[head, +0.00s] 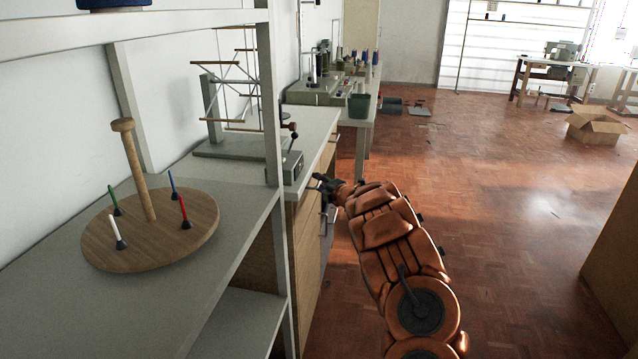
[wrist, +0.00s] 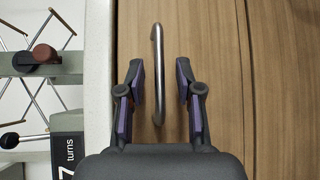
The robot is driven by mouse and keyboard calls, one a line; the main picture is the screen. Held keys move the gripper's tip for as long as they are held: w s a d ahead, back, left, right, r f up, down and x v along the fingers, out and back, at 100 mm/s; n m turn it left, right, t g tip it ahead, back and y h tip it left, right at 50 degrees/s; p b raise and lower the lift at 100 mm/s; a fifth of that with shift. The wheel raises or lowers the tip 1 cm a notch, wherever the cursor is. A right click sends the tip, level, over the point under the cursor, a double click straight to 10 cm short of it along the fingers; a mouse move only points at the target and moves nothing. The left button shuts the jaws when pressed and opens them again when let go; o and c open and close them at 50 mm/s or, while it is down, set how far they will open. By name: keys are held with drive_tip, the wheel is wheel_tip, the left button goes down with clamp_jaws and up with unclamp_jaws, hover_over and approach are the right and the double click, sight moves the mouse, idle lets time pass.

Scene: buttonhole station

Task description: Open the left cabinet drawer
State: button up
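The wooden cabinet front (head: 306,240) stands under the grey worktop in the head view. In the wrist view its wood-grain drawer front (wrist: 215,40) fills the middle and right, with a curved metal bar handle (wrist: 160,60) on it. My gripper (wrist: 160,75) is open, with one finger on each side of the handle. The fingers appear apart from the bar; the handle's lower end runs down toward the gripper body. In the head view my gripper (head: 326,184) is at the cabinet's front, small and partly hidden by my wrist. The drawer looks shut.
A grey shelf post (head: 275,150) and a round wooden spool stand (head: 150,240) are at the left. A yarn swift (head: 235,90) and a small turns counter (head: 289,165) sit on the worktop edge. The parquet floor at right is clear, with a cardboard box (head: 595,128) farther back.

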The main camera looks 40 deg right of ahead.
drive_tip(key=shift+w+d+f, duration=0.1)
drive_tip(key=shift+w, duration=0.2)
drive_tip(key=shift+c, duration=0.3)
clamp_jaws()
idle(0.4)
